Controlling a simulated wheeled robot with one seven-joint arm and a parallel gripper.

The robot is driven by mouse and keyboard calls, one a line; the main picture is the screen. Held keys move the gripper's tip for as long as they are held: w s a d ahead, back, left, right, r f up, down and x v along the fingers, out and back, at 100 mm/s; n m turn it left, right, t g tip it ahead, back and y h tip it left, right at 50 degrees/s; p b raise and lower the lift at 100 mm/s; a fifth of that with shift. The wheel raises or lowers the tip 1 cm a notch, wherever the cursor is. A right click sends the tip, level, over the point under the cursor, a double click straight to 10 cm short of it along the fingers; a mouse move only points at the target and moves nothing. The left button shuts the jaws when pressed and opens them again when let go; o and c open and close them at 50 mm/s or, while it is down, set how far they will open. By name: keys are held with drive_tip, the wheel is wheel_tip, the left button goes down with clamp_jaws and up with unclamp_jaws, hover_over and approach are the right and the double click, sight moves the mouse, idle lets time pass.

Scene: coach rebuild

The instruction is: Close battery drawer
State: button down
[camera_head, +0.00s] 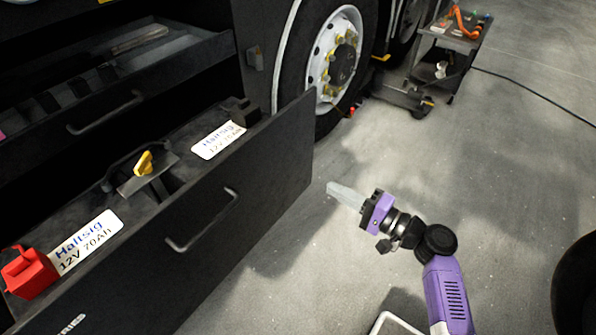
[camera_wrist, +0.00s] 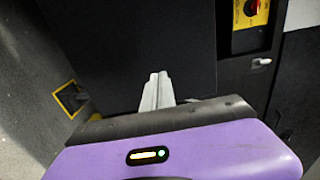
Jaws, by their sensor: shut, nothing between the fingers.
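The battery drawer (camera_head: 235,210) stands pulled out from the coach's side on the left in the head view. Its dark front panel has a bar handle (camera_head: 202,220), and labelled batteries (camera_head: 86,240) show inside it. My gripper (camera_head: 342,192) is shut and empty. In the head view it is to the right of the drawer front, apart from the handle. In the wrist view my gripper's fingers (camera_wrist: 157,92) are together, pointing at a dark panel that I cannot identify for sure.
A second drawer (camera_head: 110,85) with tools is open above. A coach wheel (camera_head: 335,55) stands behind the drawer's far end. A tool cart (camera_head: 450,45) is at the back right, with a cable on the floor. The grey floor (camera_head: 500,180) around my arm is mostly clear. A dark round object (camera_head: 575,290) is at the right edge.

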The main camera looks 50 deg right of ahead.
sight(282, 162)
drive_tip(key=w, duration=1.4)
drive_tip(key=shift+a, duration=0.15)
drive_tip(key=w+b, duration=1.1)
drive_tip(key=w, duration=1.7)
drive_tip(key=shift+w+r, duration=0.2)
drive_tip(key=shift+a, duration=0.1)
